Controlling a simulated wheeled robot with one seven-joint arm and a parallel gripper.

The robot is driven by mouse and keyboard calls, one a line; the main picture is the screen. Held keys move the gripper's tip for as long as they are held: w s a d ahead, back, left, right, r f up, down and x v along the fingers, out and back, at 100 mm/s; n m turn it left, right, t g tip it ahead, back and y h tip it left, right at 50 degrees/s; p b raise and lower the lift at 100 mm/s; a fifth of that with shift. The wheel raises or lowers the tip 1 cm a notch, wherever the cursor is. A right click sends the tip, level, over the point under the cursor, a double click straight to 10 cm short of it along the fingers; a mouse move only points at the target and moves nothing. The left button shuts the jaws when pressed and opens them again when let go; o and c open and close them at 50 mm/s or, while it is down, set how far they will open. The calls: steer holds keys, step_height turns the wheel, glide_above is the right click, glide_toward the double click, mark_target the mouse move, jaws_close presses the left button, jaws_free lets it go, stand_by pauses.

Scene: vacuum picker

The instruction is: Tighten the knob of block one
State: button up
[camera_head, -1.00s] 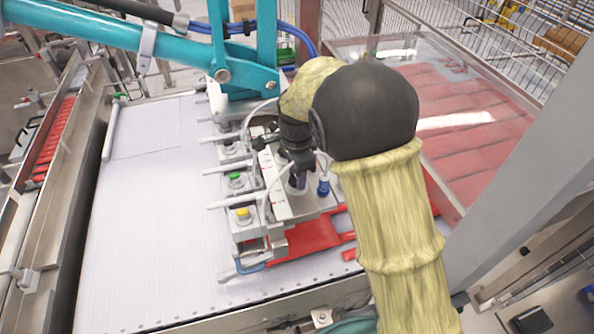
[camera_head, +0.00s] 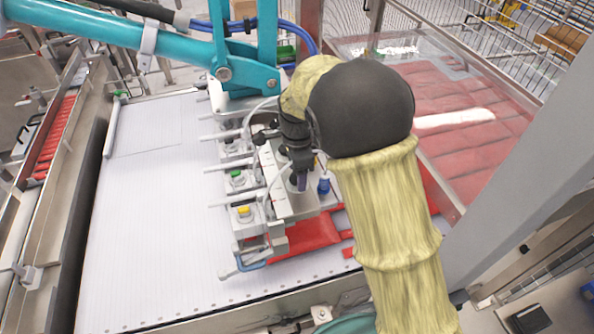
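The vacuum picker head is a row of grey-white blocks on the white ribbed surface. One block has a yellow knob (camera_head: 243,211), the one behind it a green knob (camera_head: 236,175), and another farther back is partly hidden. I cannot tell which is block one. My gripper (camera_head: 301,181) points down over the right side of the head, close above or at a round grey fitting there. The black wrist hides part of the head, and whether the gripper is open or shut is unclear. A blue fitting (camera_head: 323,186) stands just right of the gripper.
A teal arm (camera_head: 130,38) with blue hoses holds the picker from above. A red part (camera_head: 305,235) lies under the head. A clear panel over red packs (camera_head: 470,150) and a grey post (camera_head: 530,185) bound the right. The white surface (camera_head: 150,220) at left is clear.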

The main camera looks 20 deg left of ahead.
step_height(320, 180, up, 17)
steer(key=b, duration=0.3)
steer(key=shift+r, duration=0.2)
stand_by(0.4)
steer(key=d+f+n+t+b, duration=0.1)
steer(key=d+f+n, duration=0.2)
steer(key=d+f, duration=0.45)
steer(key=d+f+n+b, duration=0.15)
steer(key=d+f, duration=0.25)
steer(key=d, duration=0.6)
steer(key=s+d+f+n+t, duration=0.1)
steer(key=s+d+f+n, duration=0.6)
steer(key=s+d, duration=0.5)
steer(key=shift+s+f+t, duration=0.3)
steer(key=shift+s+f, duration=0.1)
steer(key=shift+f, duration=0.55)
steer(key=shift+n, duration=0.25)
